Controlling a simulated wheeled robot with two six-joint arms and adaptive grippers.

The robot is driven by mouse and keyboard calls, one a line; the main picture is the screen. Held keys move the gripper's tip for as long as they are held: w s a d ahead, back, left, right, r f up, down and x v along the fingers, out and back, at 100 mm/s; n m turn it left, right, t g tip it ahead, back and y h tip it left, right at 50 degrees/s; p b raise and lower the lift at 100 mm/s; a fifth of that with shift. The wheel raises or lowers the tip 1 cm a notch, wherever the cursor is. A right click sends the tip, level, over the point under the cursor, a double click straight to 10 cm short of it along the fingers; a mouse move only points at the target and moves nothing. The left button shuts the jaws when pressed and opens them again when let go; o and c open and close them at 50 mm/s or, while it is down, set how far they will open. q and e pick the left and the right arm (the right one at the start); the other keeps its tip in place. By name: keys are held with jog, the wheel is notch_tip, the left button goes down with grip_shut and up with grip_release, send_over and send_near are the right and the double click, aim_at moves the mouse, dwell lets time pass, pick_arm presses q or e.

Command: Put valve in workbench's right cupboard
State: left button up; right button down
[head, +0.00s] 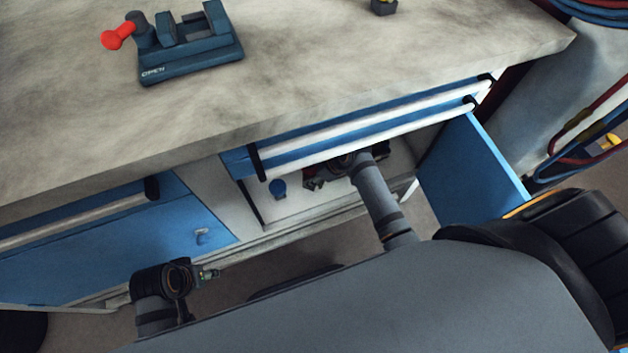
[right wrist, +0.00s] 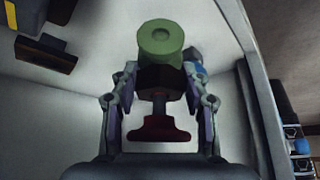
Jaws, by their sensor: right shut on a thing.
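The valve (right wrist: 160,40) has a green round body and a dark red handle. In the right wrist view it sits between the fingers of my right gripper (right wrist: 160,88), which is shut on it. In the head view my right gripper (head: 340,168) is inside the right cupboard of the workbench, partly hidden by the drawer fronts above. The cupboard's blue door (head: 468,172) stands open to the right. My left gripper (head: 209,274) barely shows at the lower left, outside the workbench, and its jaws cannot be made out.
A dark object with a yellow edge (right wrist: 45,52) shows at the upper left of the right wrist view. A vise (head: 190,45) sits on the worktop (head: 310,80). Hoses (head: 590,125) hang at the right.

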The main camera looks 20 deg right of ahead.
notch_tip(320, 180, down, 3)
jog(key=shift+f+b, duration=0.1)
jog(key=shift+b, duration=0.55)
pick_arm(q)
jog(key=shift+w+d+f+t+h, duration=0.15)
jog(key=shift+d+f+t, duration=0.1)
jog(key=shift+f, duration=0.3)
jog(key=shift+w+d+f+t+h, duration=0.15)
jog(key=shift+f+t, duration=0.1)
jog(key=shift+f, duration=0.25)
pick_arm(e)
jog(key=shift+f, duration=0.15)
jog(key=c, duration=0.7)
grip_release()
jog(key=shift+s, duration=0.15)
jog(key=shift+o, duration=0.2)
